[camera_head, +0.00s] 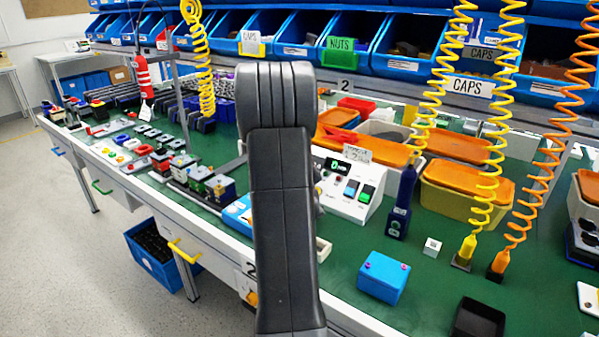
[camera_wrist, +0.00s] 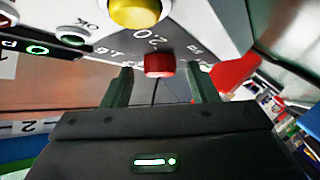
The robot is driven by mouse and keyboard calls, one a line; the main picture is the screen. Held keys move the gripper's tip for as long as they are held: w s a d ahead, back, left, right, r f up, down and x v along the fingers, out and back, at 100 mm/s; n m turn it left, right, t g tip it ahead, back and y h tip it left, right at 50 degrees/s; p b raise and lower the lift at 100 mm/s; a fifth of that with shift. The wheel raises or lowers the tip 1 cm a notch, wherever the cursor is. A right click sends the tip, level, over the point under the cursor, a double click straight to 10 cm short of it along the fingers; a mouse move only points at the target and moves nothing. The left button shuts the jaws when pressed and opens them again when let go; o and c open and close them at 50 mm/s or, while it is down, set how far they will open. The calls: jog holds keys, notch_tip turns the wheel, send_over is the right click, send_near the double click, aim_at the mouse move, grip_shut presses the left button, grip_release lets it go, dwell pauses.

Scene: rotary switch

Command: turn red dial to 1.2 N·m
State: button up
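My gripper (camera_wrist: 159,74) is open, with one finger on each side of the dial in the picture. I see no contact with the dial, and the depth between them is unclear. In the head view, a white control box (camera_head: 347,204) with a green display stands just right of my arm, which hides the dial and gripper there.
A blue box (camera_head: 383,277) and coiled hoses stand to the right on the green bench.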

jog(key=s, duration=0.5)
jog(key=s+r, duration=0.1)
jog(key=s, duration=0.1)
jog(key=shift+s+d, duration=0.15)
jog(key=shift+s, duration=0.05)
jog(key=w, duration=0.5)
jog(key=w+f, duration=0.1)
jog(key=w, duration=0.1)
jog(key=shift+w, duration=0.35)
jog(key=shift+s+r+n+y+p, duration=0.1)
jog(key=shift+r+n+y+p, duration=0.15)
jog(key=shift+p, duration=0.75)
jog(key=shift+f+n+p, duration=0.15)
jog(key=shift+n+p, duration=0.1)
jog(key=shift+p, duration=0.2)
jog(key=shift+a+f+m+b, duration=0.2)
jog(key=shift+f+m+b, duration=0.25)
jog(key=shift+b, duration=1.2)
